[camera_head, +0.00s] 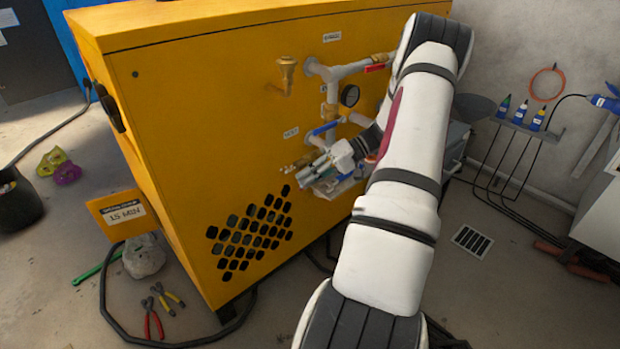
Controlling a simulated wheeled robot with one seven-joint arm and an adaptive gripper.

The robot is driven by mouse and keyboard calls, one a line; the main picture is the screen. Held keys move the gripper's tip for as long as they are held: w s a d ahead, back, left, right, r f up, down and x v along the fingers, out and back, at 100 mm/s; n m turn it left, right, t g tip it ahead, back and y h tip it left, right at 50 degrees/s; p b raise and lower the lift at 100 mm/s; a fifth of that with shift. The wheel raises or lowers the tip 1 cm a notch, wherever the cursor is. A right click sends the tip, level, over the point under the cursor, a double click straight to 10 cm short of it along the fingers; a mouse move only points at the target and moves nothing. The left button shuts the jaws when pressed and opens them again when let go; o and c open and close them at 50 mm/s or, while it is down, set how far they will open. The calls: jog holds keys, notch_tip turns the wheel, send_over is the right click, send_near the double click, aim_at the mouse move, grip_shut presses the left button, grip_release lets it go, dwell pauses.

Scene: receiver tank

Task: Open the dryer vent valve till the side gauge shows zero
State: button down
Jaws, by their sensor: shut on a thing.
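My gripper (306,174) is at the front of the yellow cabinet (190,130), below a small label (290,132) too small to read. It is shut at a small brass valve (288,168), which shows just left of the fingertips. The fingers hide most of what they hold, and I cannot tell how far the valve is turned. The round dark gauge (349,95) sits on the pipework above and to the right of my gripper. Its needle is too small to read.
A blue lever (323,128) sits just above my gripper and a red lever (375,68) is higher up. A brass fitting (287,75) sticks out at upper left. Pliers (154,318), a stone (144,257) and a black hose (104,300) lie on the floor.

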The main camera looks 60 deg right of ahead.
dwell(0.4)
jog(key=c, duration=1.6)
grip_release()
jog(key=v, duration=1.2)
